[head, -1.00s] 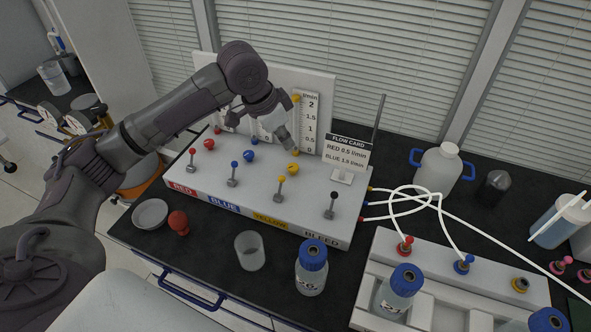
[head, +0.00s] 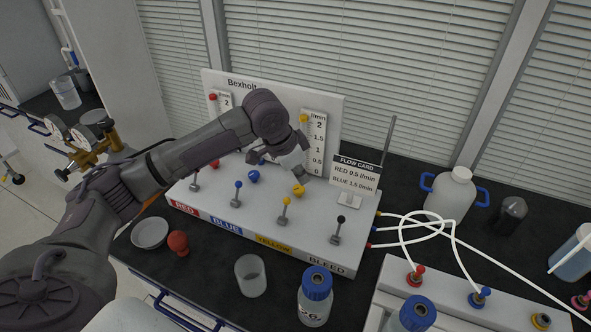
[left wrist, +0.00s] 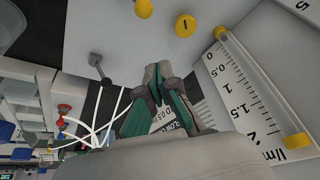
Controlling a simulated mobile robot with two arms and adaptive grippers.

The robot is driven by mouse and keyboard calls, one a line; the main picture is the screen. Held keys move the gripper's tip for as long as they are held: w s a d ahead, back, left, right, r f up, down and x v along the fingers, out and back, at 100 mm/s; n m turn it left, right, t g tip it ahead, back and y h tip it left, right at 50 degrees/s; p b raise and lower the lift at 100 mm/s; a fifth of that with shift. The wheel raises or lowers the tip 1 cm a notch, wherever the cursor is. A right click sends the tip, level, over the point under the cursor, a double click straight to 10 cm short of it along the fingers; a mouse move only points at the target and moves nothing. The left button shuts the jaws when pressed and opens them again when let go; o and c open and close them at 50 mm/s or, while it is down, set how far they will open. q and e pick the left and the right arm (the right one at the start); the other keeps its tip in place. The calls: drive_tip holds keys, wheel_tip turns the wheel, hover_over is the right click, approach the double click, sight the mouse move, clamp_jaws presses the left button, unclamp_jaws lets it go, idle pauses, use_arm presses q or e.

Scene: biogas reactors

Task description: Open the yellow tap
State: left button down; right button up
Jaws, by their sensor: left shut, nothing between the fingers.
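The white gas panel (head: 330,258) has a row of levers with coloured tips. Above the YELLOW label (head: 274,245) stands a lever with a yellow tip (head: 286,201), and behind it is a round yellow knob (head: 298,190). My left gripper (head: 301,175) is shut and empty, close behind and above the yellow knob; whether it touches is unclear in the head view. In the left wrist view, the shut fingers (left wrist: 158,85) appear apart from the yellow knob (left wrist: 185,25). The yellow lever tip shows at the top edge (left wrist: 143,8). My right gripper is not in view.
A yellow-marked flow scale (head: 314,145) stands right behind the gripper. The flow card (head: 355,175) and black-tipped bleed lever (head: 338,230) are to its right. White hoses (head: 410,235) run from the panel's right side. A beaker (head: 250,276) and bottle (head: 316,295) stand in front.

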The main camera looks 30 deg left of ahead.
sight(285, 210)
use_arm(q)
drive_tip(key=p+x, duration=0.1)
drive_tip(key=x, duration=0.4)
drive_tip(key=shift+d+f, duration=0.15)
drive_tip(key=shift+f, duration=0.15)
drive_tip(key=shift+s+a+f+p, duration=0.1)
drive_tip(key=shift+s+a+p, duration=0.5)
drive_tip(key=shift+s+a, duration=0.7)
drive_tip(key=shift+s, duration=0.3)
drive_tip(key=shift+w, duration=0.1)
